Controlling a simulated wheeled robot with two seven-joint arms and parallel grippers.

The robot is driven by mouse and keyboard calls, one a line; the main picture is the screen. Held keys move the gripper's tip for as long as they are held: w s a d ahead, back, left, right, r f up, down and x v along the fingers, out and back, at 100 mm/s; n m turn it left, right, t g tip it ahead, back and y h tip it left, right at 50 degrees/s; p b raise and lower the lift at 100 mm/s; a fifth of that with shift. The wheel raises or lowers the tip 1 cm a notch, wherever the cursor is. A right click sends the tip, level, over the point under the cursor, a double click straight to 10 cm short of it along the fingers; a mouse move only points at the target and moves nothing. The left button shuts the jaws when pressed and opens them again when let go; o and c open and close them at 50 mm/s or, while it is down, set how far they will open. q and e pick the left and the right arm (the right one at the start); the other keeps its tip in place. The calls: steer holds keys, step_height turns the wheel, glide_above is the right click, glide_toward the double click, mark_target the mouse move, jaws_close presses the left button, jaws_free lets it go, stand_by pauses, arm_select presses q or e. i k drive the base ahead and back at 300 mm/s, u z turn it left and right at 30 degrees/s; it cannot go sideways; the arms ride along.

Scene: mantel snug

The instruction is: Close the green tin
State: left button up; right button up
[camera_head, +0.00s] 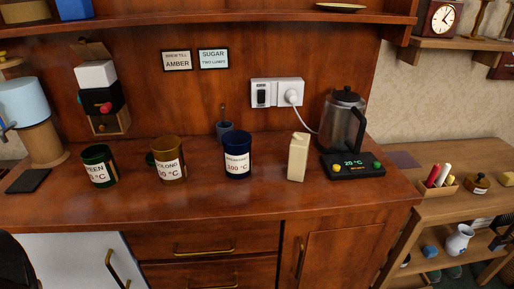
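The green tin (101,179) stands upright on the wooden counter at the left, with a white label reading partly "GREEN" and a temperature in °C. Its top looks open, with the dark inside showing. A small dark green round piece (150,159) lies just left of the amber tin, partly hidden behind it; it looks like a lid, but I cannot tell for sure. Neither of my grippers shows in the head view.
The amber "OOLONG" tin (169,174) and blue "BREAKFAST" tin (237,174) stand to the right. Further right are a cream carton (298,158) and a kettle (343,122) on its base. The counter's front strip (215,205) is clear.

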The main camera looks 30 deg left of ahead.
mark_target(99, 161)
steer(key=z, duration=1.5)
steer(key=k, duration=1.15)
steer(key=u, duration=1.9)
